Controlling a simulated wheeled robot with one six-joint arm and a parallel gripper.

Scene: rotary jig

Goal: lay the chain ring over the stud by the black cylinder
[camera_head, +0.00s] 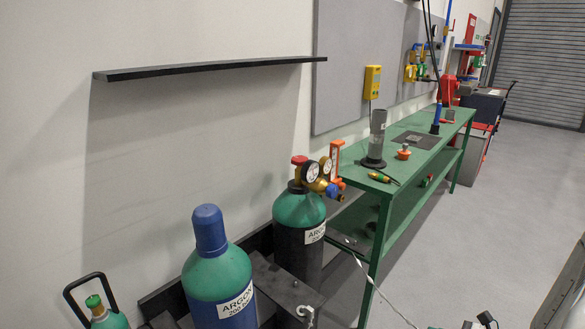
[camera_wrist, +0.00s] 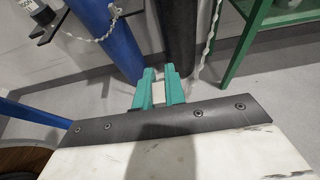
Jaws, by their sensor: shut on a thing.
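In the wrist view the teal fingers of my gripper (camera_wrist: 158,92) are shut on a small pale thing, seemingly the end of the pale chain (camera_wrist: 208,42). The chain runs from the top edge down to beside the right finger. The ring's shape is hidden between the fingers. The black cylinder (camera_wrist: 175,35) stands just beyond the fingertips; whether they touch is unclear. In the head view the black cylinder (camera_head: 300,250) has a green shoulder and a regulator, and the chain (camera_head: 371,281) slants down to the bottom edge. A pale hooked fitting (camera_head: 306,312) sits on the dark rack; I cannot tell if it is the stud.
A blue cylinder (camera_wrist: 108,38) stands left of the black one, crossed by another chain (camera_wrist: 88,37) near a dark bracket (camera_wrist: 47,26). A green bench (camera_head: 386,200) stands to the right.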

